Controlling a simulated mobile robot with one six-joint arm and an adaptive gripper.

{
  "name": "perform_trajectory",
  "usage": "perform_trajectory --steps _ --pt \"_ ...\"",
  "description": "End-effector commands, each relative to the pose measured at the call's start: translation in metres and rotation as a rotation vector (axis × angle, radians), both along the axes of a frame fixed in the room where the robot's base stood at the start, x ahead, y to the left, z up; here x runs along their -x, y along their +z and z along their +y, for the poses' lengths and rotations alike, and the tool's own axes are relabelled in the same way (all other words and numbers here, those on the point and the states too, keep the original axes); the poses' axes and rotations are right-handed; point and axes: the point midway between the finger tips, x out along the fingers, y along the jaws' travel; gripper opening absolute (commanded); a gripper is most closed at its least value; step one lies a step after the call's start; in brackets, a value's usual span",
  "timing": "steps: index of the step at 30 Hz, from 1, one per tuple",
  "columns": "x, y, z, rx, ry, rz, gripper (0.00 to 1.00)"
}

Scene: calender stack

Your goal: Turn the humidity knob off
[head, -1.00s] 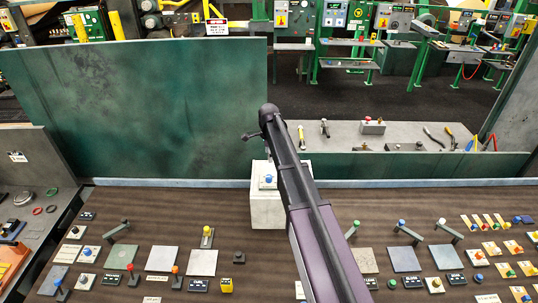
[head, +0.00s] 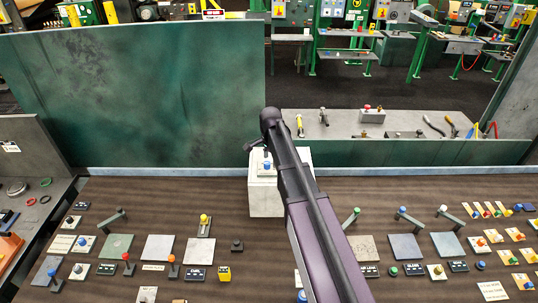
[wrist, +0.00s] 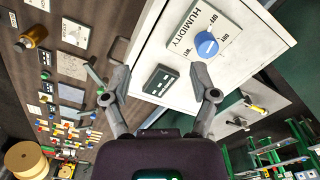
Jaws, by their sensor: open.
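The humidity knob is a round blue knob with a white pointer line, on a light plate marked HUMIDITY, ON and OFF, in the wrist view (wrist: 207,45). It sits on a pale box (head: 265,197), and the blue knob (head: 266,166) shows small there in the head view. My gripper (wrist: 162,76) is open and empty. Its right finger is just below the knob in the wrist picture, and its left finger is well off to the left. The knob is not between the fingers, and I see no clear contact. In the head view my arm partly covers the box.
A black label plate (wrist: 161,79) lies beside the knob plate on the box. The brown console (head: 130,215) around the box carries many knobs, levers and buttons. A green panel (head: 130,90) rises behind on the left. A grey shelf with tools (head: 400,123) lies behind on the right.

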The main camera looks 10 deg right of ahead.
Motion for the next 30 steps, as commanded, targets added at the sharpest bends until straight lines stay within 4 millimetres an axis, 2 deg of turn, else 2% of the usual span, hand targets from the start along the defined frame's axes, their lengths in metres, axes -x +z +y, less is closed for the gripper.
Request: perform_trajectory --steps 1,30 --pt "0.009 -0.009 0.0 0.0 0.026 0.0 0.76" --pt "0.111 -0.089 0.0 0.0 0.559 0.0 0.76"
